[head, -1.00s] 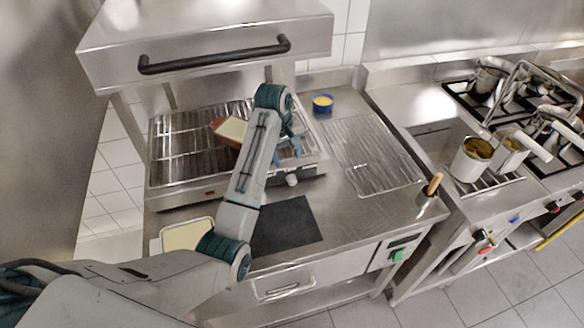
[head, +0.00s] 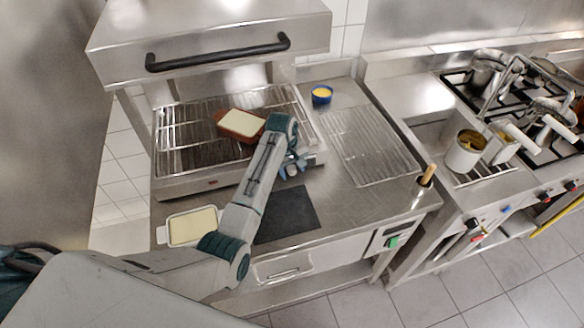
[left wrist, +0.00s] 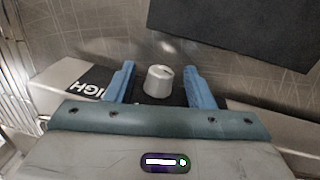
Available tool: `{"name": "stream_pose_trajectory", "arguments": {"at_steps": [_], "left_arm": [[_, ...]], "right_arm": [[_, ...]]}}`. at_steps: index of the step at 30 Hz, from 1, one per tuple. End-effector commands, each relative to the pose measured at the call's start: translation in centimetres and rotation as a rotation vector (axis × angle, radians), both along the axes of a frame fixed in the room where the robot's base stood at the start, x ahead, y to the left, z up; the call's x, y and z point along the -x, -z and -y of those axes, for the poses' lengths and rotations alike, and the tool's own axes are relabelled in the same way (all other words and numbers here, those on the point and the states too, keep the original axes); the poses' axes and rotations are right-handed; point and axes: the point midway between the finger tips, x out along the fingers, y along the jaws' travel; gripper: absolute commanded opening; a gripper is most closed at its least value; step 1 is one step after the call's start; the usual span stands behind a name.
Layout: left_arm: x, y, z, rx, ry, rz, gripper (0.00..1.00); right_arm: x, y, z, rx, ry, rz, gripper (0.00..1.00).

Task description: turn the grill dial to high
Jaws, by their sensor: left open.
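The grill dial (left wrist: 158,80) is a light grey knob on the grill's dark front panel, and it lies between my open left fingers in the left wrist view, with a gap on each side. White letters reading HIGH (left wrist: 97,88) show on the panel to its left, partly hidden by a finger. In the head view my left gripper (head: 293,166) is at the front right corner of the grill (head: 185,187), over the dial, which it partly hides. The dial's pointer setting is too small to tell. My right gripper is not in view.
A brown dish (head: 242,124) with pale filling sits on the grill rack under the hood (head: 210,40). A white tray (head: 170,240) with pale filling lies front left, beside a dark mat (head: 287,215). A blue bowl (head: 321,96) stands behind right.

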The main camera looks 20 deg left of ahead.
Motion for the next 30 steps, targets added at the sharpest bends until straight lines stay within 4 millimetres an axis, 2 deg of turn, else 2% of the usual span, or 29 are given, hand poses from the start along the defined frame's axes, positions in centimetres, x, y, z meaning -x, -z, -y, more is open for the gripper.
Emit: {"name": "stream_pose_trajectory", "arguments": {"at_steps": [1, 8, 14, 24, 30], "left_arm": [[0.0, 0.0, 0.0, 0.0, 0.0, 0.0, 0.48], [0.0, -0.03, -0.02, 0.0, 0.0, 0.0, 0.04], [-0.13, -0.06, 0.12, -0.03, 0.0, -0.02, 0.04], [-0.42, 0.02, 0.55, -0.262, -0.001, -0.18, 0.04], [-0.43, -0.02, 0.55, -0.31, -0.001, -0.209, 0.04]], "right_arm": [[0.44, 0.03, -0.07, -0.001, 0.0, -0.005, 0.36], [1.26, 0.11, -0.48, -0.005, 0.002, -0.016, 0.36], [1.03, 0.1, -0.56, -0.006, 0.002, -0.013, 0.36], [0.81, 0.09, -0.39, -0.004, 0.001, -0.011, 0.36], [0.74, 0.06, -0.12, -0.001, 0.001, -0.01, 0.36]]}}
